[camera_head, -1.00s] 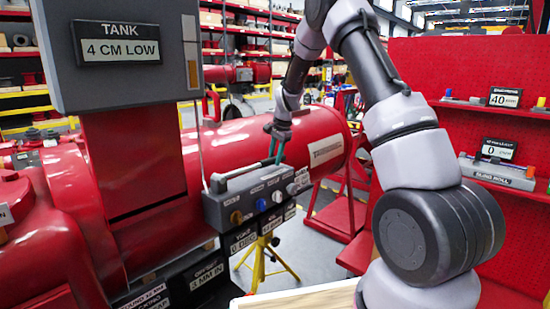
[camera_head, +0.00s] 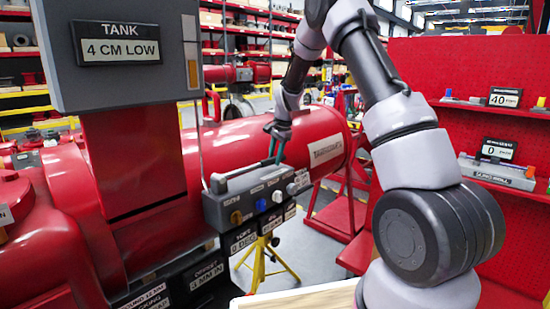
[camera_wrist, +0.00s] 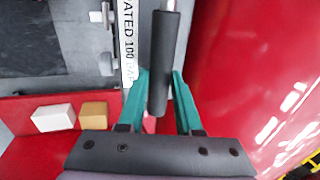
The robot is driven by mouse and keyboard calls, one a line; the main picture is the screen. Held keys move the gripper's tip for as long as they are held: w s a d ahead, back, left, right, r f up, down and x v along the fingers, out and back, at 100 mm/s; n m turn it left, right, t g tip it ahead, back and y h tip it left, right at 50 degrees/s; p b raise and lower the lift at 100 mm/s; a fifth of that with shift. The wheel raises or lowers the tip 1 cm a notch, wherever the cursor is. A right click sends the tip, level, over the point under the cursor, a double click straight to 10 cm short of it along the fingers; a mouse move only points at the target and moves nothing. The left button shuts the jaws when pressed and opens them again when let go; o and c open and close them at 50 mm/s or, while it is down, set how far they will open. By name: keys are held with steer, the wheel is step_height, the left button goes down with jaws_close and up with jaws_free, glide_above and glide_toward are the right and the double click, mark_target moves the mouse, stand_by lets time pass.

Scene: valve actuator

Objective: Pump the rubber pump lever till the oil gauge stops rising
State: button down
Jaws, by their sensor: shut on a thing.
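The pump lever (camera_head: 242,171) lies nearly level over the top of a grey control box (camera_head: 225,212) in the head view. Its black rubber grip (camera_wrist: 163,65) and thin silver rod show in the wrist view. My gripper (camera_head: 277,150) is at the lever's right end. In the wrist view its teal fingers (camera_wrist: 160,98) are on both sides of the grip and shut on it. The tank display (camera_head: 118,50) reads 4 CM LOW. A narrow upright gauge with an orange column (camera_head: 192,65) is on the grey panel beside it.
A large red cylinder (camera_head: 245,140) runs behind the box and close beside my gripper. Coloured knobs (camera_head: 261,205) and small displays are on and below the box. A red pegboard with shelves (camera_head: 480,110) stands at the right. A yellow stand (camera_head: 262,262) is below.

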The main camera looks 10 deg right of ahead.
step_height(320, 180, up, 12)
steer(key=s+a+t+h, duration=0.1)
steer(key=a+t+h, duration=0.1)
steer(key=t+h, duration=0.1)
steer(key=shift+s+a+f+n+h, duration=0.2)
steer(key=shift+s+a+n+h, duration=0.2)
steer(key=shift+h, duration=0.3)
steer(key=c, duration=0.6)
jaws_free()
steer(key=shift+d, duration=0.1)
steer(key=v, duration=1)
steer(key=shift+s+r, duration=0.25)
steer(key=shift+s, duration=0.1)
